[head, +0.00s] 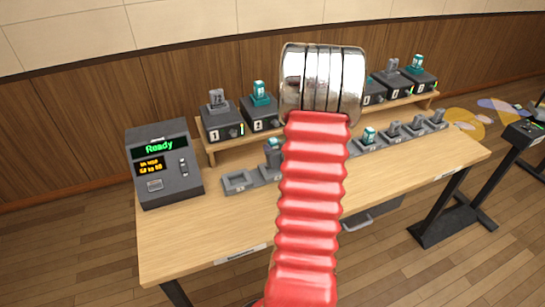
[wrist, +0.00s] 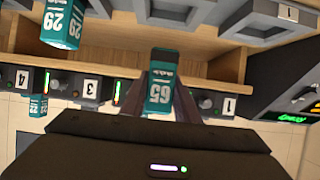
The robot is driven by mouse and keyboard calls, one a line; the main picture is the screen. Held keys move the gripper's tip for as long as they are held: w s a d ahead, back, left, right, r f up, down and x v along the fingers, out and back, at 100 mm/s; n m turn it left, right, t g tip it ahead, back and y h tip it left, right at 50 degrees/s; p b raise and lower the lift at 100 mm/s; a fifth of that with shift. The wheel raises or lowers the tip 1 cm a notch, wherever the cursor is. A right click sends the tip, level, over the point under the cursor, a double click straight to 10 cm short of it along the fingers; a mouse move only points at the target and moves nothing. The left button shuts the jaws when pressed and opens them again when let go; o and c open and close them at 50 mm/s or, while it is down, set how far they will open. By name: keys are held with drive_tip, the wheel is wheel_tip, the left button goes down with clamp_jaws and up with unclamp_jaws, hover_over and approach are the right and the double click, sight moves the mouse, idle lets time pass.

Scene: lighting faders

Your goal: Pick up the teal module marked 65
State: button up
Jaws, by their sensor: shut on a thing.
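The teal module marked 65 (wrist: 160,85) is between the two dark fingers of my gripper (wrist: 163,88) in the wrist view, which sees the scene upside down. The gripper is shut on it, and its label faces the camera. The module appears in front of the shelf edge, between the boxes marked 3 and 1. In the head view my red arm hides most of the gripper area.
A teal module marked 29 (wrist: 62,22) is close by. Two empty cradles (wrist: 180,10) (wrist: 275,22) are beside it. Numbered boxes, including box 1 (head: 222,128), line the raised shelf. A console reading Ready (head: 160,172) stands left. The front tabletop (head: 200,235) is clear.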

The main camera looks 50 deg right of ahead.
drive_tip(key=shift+r, duration=1.3)
